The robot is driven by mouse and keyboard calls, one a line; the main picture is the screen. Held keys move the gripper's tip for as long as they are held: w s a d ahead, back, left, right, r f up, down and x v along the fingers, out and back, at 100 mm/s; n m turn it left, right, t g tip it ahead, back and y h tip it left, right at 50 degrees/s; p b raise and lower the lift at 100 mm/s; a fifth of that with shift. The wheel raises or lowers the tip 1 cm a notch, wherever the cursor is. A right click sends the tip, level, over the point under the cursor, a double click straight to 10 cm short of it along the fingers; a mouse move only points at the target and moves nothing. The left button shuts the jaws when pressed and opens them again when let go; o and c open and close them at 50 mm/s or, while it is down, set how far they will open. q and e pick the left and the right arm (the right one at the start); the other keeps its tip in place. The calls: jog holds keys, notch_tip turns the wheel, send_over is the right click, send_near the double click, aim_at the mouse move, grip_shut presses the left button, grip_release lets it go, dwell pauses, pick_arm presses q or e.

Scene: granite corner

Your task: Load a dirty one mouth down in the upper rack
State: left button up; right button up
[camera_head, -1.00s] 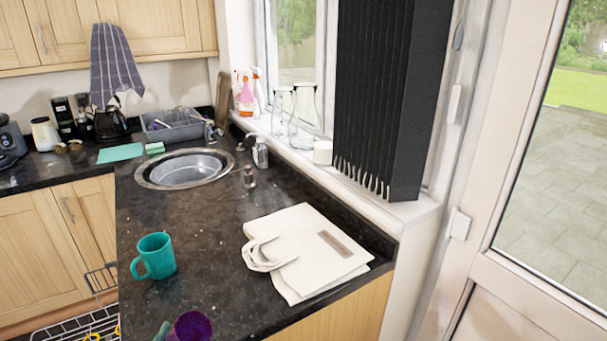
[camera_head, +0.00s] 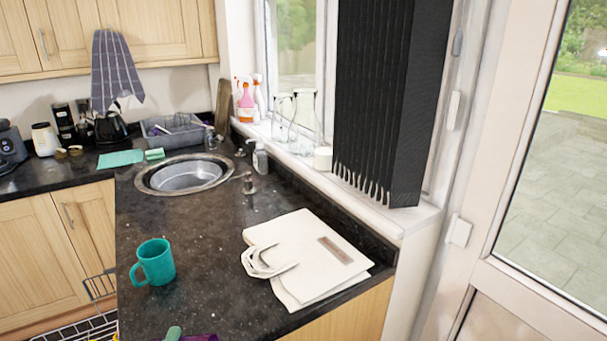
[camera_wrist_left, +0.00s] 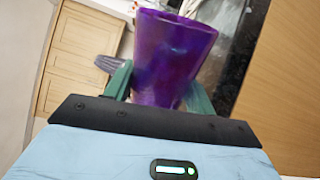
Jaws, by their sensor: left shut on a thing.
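My left gripper (camera_wrist_left: 160,84) is shut on a purple cup (camera_wrist_left: 170,55), with one teal finger on each side of it. In the left wrist view the cup's wider end points away from the palm. In the head view only a sliver of the purple cup (camera_head: 200,338) and a teal fingertip show at the bottom edge, by the counter's front. A teal mug (camera_head: 155,263) stands upright on the counter. My right gripper is out of view.
The dark counter (camera_head: 205,240) is clear around the teal mug. A folded white bag (camera_head: 310,262) lies at its right edge. A round sink (camera_head: 183,175) is farther back. Glass bottles and sprays stand on the windowsill. Wooden cabinets (camera_head: 45,235) are at the left.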

pick_arm(q)
jog(key=m, duration=0.5)
jog(key=shift+m, duration=1.4)
jog(key=shift+m, duration=1)
jog(key=m, duration=0.4)
jog(key=shift+m, duration=0.3)
jog(key=m, duration=0.5)
